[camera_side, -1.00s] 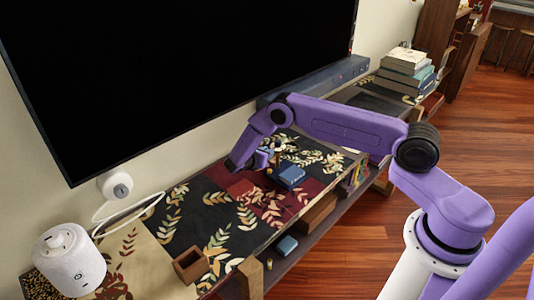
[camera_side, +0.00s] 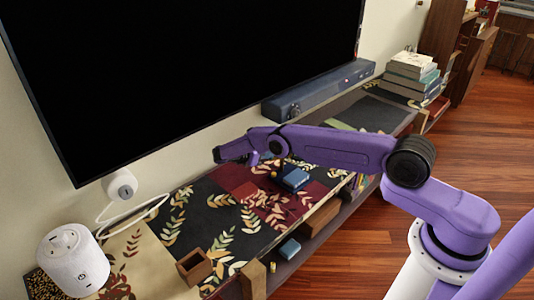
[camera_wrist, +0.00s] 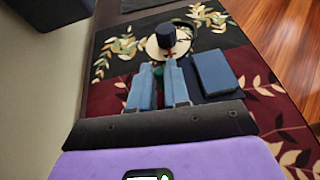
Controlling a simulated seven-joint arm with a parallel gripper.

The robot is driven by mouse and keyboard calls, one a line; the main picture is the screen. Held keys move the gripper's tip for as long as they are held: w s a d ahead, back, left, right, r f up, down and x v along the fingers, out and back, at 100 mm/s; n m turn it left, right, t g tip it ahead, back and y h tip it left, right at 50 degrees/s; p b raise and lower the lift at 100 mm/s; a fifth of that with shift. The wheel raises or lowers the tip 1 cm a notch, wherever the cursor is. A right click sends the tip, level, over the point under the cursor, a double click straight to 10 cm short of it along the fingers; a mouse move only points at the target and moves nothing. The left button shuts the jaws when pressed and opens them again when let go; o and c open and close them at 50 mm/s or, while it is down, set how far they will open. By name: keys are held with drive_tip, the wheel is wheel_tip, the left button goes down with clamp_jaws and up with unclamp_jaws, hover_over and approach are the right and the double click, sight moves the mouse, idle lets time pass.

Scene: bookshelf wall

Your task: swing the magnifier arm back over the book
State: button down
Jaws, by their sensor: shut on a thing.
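My gripper (camera_wrist: 158,76) shows in the wrist view as two blue fingers a little apart. Just beyond is a dark upright cylinder (camera_wrist: 166,36) over a pale round shape (camera_wrist: 157,48); how these join the magnifier arm is unclear. The blue book (camera_wrist: 213,72) lies right of the fingers and also shows in the side view (camera_side: 294,178). In the side view my own arm hides most of the grip, and the lens cannot be made out.
The patterned cloth (camera_side: 232,220) covers the long shelf top. A small brown open box (camera_side: 194,267) and a white cylinder (camera_side: 73,262) stand at the near left. A soundbar (camera_side: 318,90) and the large screen (camera_side: 180,70) bound the back. Stacked books (camera_side: 410,75) stand farther right.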

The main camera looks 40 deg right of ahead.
idle(0.3)
drive_tip(key=c, duration=1.1)
unclamp_jaws()
drive_tip(key=shift+d, duration=0.1)
drive_tip(key=v, duration=0.7)
drive_tip(key=shift+a+r, duration=0.15)
drive_tip(key=shift+a, duration=0.05)
